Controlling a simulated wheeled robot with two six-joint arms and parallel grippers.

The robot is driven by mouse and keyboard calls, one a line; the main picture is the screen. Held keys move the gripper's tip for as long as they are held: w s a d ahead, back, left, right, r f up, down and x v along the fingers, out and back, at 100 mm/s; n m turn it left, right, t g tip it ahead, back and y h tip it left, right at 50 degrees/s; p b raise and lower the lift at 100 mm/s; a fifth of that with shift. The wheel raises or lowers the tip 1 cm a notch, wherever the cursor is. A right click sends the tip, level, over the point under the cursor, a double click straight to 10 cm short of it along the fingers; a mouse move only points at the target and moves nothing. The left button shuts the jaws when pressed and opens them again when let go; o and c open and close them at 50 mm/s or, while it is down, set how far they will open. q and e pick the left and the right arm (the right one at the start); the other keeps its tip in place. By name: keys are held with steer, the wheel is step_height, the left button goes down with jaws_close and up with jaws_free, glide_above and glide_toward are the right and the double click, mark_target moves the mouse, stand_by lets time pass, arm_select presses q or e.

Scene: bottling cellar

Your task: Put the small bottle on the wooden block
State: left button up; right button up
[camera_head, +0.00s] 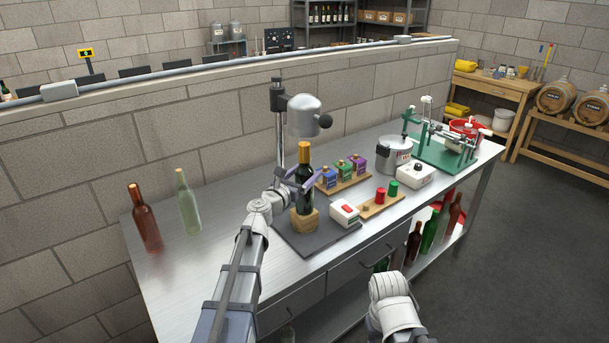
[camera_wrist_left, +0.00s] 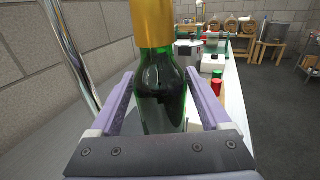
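The small bottle (camera_head: 305,199), dark green with a gold top, stands upright on the wooden block (camera_head: 303,222). The block sits on a dark base plate. My left gripper (camera_head: 303,184) reaches in from the left at the height of the bottle's body. In the left wrist view the bottle (camera_wrist_left: 161,98) stands between the purple fingers of the left gripper (camera_wrist_left: 161,72). The fingers are wide apart, one on each side, close to the glass near their tips. The block is hidden in the wrist view. Only my right forearm shows; its gripper is out of view.
A metal stand with a grey head (camera_head: 304,116) rises directly behind and above the bottle. A white box with a red button (camera_head: 345,212) is close on the right. Brown (camera_head: 145,220) and clear green (camera_head: 187,203) bottles stand left.

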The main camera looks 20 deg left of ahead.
arm_select(q)
steer(key=shift+o, duration=1.3)
steer(key=shift+r, duration=0.1)
steer(key=shift+s, duration=0.3)
steer(key=v, duration=1.1)
steer(key=shift+s+a, duration=0.2)
steer(key=shift+s, duration=0.05)
